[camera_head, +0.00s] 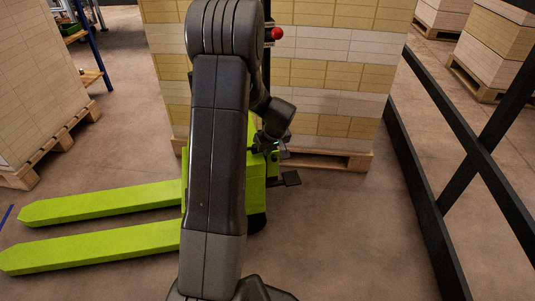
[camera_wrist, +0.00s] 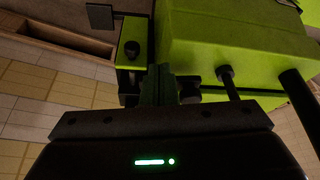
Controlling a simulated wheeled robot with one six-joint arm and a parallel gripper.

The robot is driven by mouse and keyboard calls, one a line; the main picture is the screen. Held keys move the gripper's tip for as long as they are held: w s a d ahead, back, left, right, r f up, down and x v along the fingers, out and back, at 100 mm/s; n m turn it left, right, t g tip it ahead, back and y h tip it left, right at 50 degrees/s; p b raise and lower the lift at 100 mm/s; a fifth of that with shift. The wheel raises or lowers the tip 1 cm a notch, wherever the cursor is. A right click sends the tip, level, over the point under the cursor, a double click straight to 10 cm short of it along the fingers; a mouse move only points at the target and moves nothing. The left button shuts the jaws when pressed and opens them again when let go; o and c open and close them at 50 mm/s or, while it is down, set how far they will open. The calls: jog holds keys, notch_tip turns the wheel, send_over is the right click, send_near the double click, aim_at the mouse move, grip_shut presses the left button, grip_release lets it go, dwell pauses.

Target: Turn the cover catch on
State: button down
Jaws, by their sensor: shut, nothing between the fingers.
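The green pallet truck (camera_head: 258,185) stands beyond my arm, its body partly hidden behind it. In the wrist view its green cover (camera_wrist: 235,35) fills the upper right. A round black knob (camera_wrist: 132,50) sits on a small green block left of my fingers. A black knob-ended pin (camera_wrist: 226,74) stands at the cover's lower edge, right of my fingers. I cannot tell for sure which part is the catch. My gripper (camera_wrist: 161,80) is shut and empty, its fingertips close to the truck between these two parts. In the head view my gripper (camera_head: 268,145) is small and dark against the truck.
Two green forks (camera_head: 95,222) reach left over the floor. A tall stack of reams (camera_head: 335,80) on a wooden pallet (camera_head: 325,161) stands close behind the truck. A black rail fence (camera_head: 425,190) runs along the right. A black bar (camera_wrist: 300,105) crosses the wrist view's right side.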

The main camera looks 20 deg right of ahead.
jog(key=w+n+b, duration=0.1)
jog(key=n, duration=0.1)
jog(key=d+n+y, duration=0.1)
jog(key=n, duration=0.1)
jog(key=w+n+y+b, duration=0.1)
jog(key=n, duration=0.2)
jog(key=shift+w+d+g+b, duration=0.15)
jog(key=shift+w+g+b, duration=0.15)
jog(key=shift+g+b, duration=0.1)
jog(key=shift+w+n+g+y, duration=0.4)
jog(key=shift+w+n+y, duration=0.2)
jog(key=shift+n, duration=0.6)
jog(key=shift+w+p, duration=0.3)
jog(key=shift+p, duration=0.15)
jog(key=shift+w, duration=0.25)
jog(key=shift+a, duration=0.2)
jog(key=shift+s+a, duration=0.45)
jog(key=shift+a, duration=0.2)
jog(key=shift+f, duration=0.1)
